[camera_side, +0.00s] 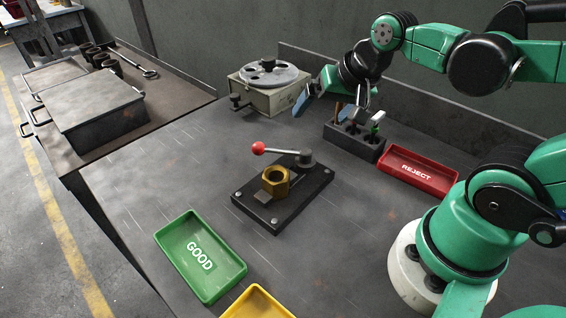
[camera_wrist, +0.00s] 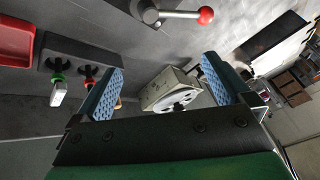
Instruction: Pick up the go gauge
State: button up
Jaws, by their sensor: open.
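The gauge with a green collar, which I take to be the go gauge (camera_side: 377,120), stands upright in a black rack (camera_side: 356,146). In the wrist view its green collar and pale top (camera_wrist: 57,92) show at the left, outside my fingers. A red-collared gauge (camera_wrist: 86,84) stands beside it, closer to my left finger. My gripper (camera_side: 336,106) is open, above and near the rack, with its blue-padded fingers spread. In the wrist view nothing is held between the fingers (camera_wrist: 163,72). In the side view the fingers partly hide the rack's contents.
The red REJECT tray (camera_side: 418,170) lies right of the rack. A beige box with a round disc (camera_side: 268,84) stands behind left. A fixture (camera_side: 284,196) with a brass hex nut and red-knobbed lever is in front. The green GOOD tray (camera_side: 200,256) and a yellow tray (camera_side: 258,304) are at the front.

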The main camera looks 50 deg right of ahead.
aim_at(379, 115)
jog(key=s+d+m+g, duration=0.1)
jog(key=d+m, duration=0.3)
jog(key=m, duration=0.5)
jog(key=s+d+f+m+g, duration=0.1)
jog(key=d+m, duration=0.3)
jog(key=m, duration=0.5)
jog(key=s+d+f+m, duration=0.1)
jog(key=s+d+m, duration=0.1)
jog(key=d+m, duration=0.3)
jog(key=shift+s+f+m+g, duration=0.1)
jog(key=shift+s+m+g, duration=0.1)
jog(key=shift+m, duration=0.75)
jog(key=shift+s+f+m+g, duration=0.1)
jog(key=shift+m+g, duration=0.1)
jog(key=shift+m, duration=0.75)
jog(key=shift+s+d+m+y, duration=0.15)
jog(key=shift+m+y, duration=0.15)
jog(key=shift+m, duration=0.3)
jog(key=shift+d+f, duration=0.1)
jog(key=shift+f, duration=0.25)
jog(key=shift+x, duration=2.45)
